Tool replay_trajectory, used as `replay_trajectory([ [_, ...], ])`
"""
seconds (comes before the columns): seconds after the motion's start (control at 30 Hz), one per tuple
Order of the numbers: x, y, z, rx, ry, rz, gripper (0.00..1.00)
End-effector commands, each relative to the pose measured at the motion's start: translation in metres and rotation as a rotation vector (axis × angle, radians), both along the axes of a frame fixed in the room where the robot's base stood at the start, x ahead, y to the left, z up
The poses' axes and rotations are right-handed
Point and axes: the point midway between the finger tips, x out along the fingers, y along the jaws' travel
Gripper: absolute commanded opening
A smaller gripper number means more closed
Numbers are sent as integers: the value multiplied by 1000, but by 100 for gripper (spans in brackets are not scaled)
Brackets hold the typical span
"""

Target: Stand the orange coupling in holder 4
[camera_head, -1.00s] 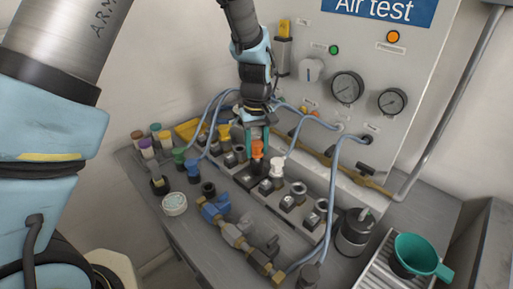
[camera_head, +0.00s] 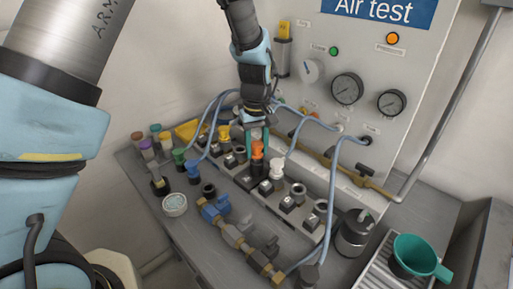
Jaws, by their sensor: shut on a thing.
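The orange coupling (camera_head: 257,149) is upright between the fingers of my gripper (camera_head: 257,140), which points down over the row of holders. My gripper is shut on the coupling. The coupling is at or just above the holder row (camera_head: 285,200), directly left of the white coupling (camera_head: 276,168). I cannot tell whether its lower end is inside a holder. The number on the holder under it is too small to read. The fingers partly hide the coupling's sides.
Blue hoses (camera_head: 333,190) loop over the row close to my gripper. A yellow coupling (camera_head: 223,132), green coupling (camera_head: 179,156) and blue coupling (camera_head: 193,170) stand to the left. Blue-and-brass valve fittings (camera_head: 233,235) lie in front. A teal funnel (camera_head: 416,256) is at right.

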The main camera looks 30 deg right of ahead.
Motion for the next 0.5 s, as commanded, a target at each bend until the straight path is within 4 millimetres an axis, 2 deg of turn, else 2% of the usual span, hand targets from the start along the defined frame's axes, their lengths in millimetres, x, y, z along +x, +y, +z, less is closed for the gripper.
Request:
replay_trajectory([
  [0.5,0,0,-14,0,0,0,0],
])
